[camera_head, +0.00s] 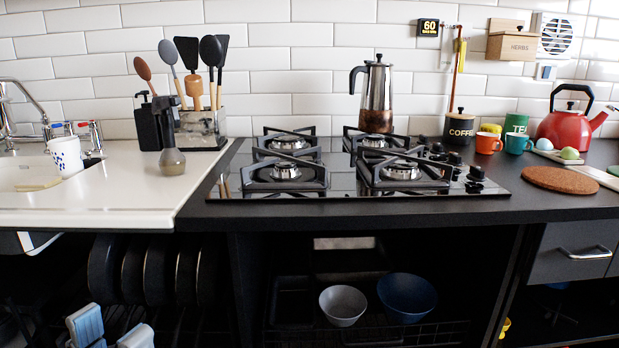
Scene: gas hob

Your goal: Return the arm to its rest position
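My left gripper (110,332) shows at the bottom left edge of the head view. Its two pale blue-grey fingertips are apart, with nothing seen between them. It is low, in front of the dark open rack under the white counter. The rest of the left arm is hidden below the picture. My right gripper and arm are not in view.
Dark pans (160,270) stand in the rack behind the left gripper. The white counter (110,205) overhangs it. The gas hob (345,185) has a moka pot (376,95) on its back right burner. Bowls (406,297) sit on a lower shelf.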

